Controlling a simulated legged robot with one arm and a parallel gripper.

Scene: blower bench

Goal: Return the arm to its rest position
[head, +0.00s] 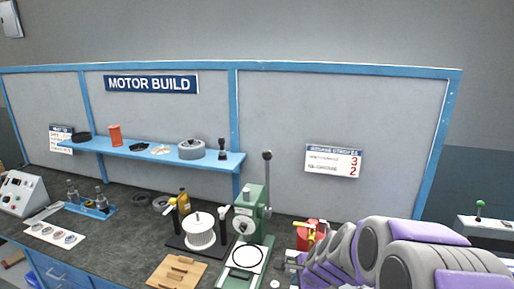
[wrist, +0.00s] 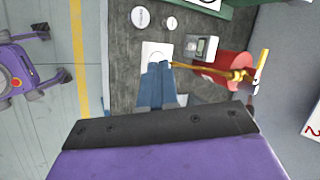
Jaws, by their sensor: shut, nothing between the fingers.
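My arm, purple and grey, reaches in from the lower right of the head view. My gripper (wrist: 156,84) shows in the wrist view as two blue-grey fingers held together, with nothing between them. It is over the dark bench top (wrist: 125,62), and its tips overlap a white card (wrist: 156,50) in the picture. How high it is above the card I cannot tell. In the head view the gripper end (head: 285,265) is small, just right of the green press (head: 248,232).
A red can with a yellow handle (wrist: 230,72) stands close right of the fingers in the wrist view. A grey device (wrist: 202,48) is near it. In the head view, a white spool (head: 200,233), a wooden board (head: 177,272) and a blue shelf (head: 150,150) are to the left.

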